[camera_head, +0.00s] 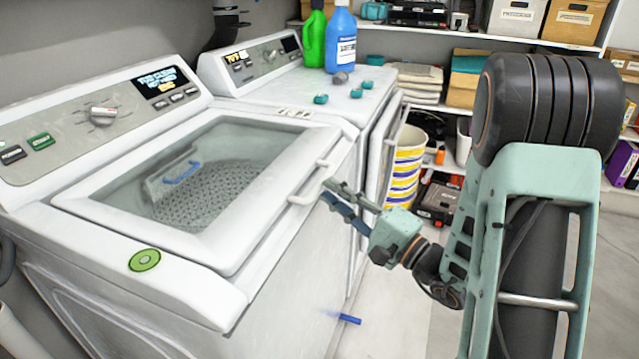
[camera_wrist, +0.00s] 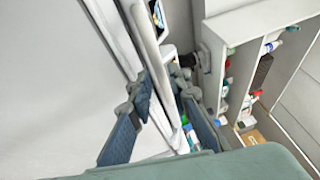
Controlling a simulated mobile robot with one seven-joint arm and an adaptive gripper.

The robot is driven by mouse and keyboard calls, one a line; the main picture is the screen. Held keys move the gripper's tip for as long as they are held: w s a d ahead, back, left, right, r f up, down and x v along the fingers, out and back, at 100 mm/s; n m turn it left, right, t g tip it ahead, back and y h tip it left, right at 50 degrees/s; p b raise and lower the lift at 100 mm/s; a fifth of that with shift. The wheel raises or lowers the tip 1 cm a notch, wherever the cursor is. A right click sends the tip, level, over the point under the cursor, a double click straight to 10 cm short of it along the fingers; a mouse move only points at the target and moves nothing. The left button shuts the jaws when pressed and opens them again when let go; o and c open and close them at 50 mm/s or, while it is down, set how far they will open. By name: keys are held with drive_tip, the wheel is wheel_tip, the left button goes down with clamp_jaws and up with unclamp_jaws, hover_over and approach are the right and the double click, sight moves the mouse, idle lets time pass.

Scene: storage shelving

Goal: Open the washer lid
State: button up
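The washer (camera_head: 200,295) stands at the left, and its white lid (camera_head: 95,205) with a clear window lies shut on top. The drum shows through the window. A white lid handle (camera_head: 312,186) sticks out at the lid's right edge. My gripper (camera_head: 334,193) is at this handle, reaching in from the right. In the wrist view my gripper's (camera_wrist: 160,95) two blue-padded fingers are apart, with the white handle bar (camera_wrist: 150,45) running between them. I cannot tell whether either finger touches it.
A second white machine (camera_head: 290,95) stands beyond, with a green bottle (camera_head: 313,38), a blue bottle (camera_head: 341,42) and small teal items on top. A striped bucket (camera_head: 405,165) and loaded shelves (camera_head: 540,43) are behind. The floor (camera_head: 400,320) in front is mostly clear.

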sight(320, 181)
drive_tip(key=shift+x, duration=2.1)
drive_tip(key=shift+c, duration=0.6)
clamp_jaws()
